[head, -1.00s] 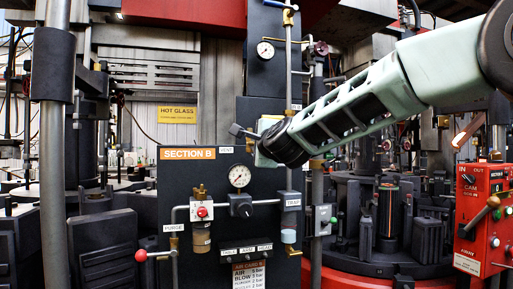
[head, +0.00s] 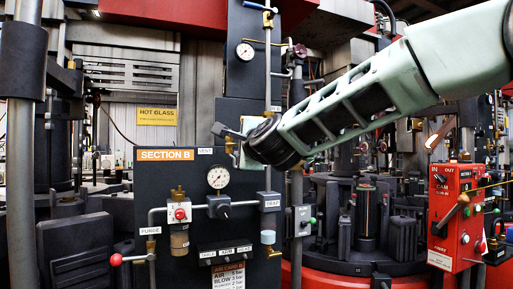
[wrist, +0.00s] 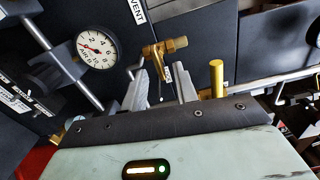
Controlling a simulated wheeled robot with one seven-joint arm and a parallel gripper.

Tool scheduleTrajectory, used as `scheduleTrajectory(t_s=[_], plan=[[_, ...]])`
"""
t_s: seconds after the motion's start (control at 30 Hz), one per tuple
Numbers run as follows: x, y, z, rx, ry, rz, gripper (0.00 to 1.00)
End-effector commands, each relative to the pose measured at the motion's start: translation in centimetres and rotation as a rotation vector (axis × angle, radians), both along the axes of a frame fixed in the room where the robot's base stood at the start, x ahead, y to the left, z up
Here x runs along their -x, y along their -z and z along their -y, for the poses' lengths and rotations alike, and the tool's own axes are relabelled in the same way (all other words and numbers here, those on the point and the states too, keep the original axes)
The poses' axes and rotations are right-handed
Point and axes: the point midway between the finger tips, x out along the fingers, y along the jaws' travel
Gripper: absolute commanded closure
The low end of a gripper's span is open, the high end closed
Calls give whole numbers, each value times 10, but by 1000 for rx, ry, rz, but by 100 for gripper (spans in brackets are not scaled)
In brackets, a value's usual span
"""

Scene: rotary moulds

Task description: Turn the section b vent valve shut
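The section B panel (head: 180,240) stands left of centre in the head view, with a VENT label (head: 207,151) at its top. The brass vent valve (wrist: 165,50) shows in the wrist view by the VENT label (wrist: 137,11), with a small tag hanging below it. My gripper (wrist: 161,78) is open, its two grey fingers apart. The valve's lower part shows in the gap between the fingertips; I cannot tell whether they touch it. In the head view my wrist hides most of the valve.
A gauge (head: 218,177) and a regulator knob (head: 219,206) sit below on the panel. A PURGE valve with a red knob (head: 116,260) sticks out lower left. In the wrist view a brass post (wrist: 216,78) stands right of the fingers. A red control box (head: 452,220) is at right.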

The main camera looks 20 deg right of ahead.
Motion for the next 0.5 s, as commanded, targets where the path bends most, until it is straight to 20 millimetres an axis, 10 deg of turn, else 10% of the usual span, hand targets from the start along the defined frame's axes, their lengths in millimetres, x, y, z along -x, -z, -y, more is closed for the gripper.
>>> scheduleTrajectory(t_s=[0.5], plan=[[112, -1, 0, 0, -1, 0, 71]])
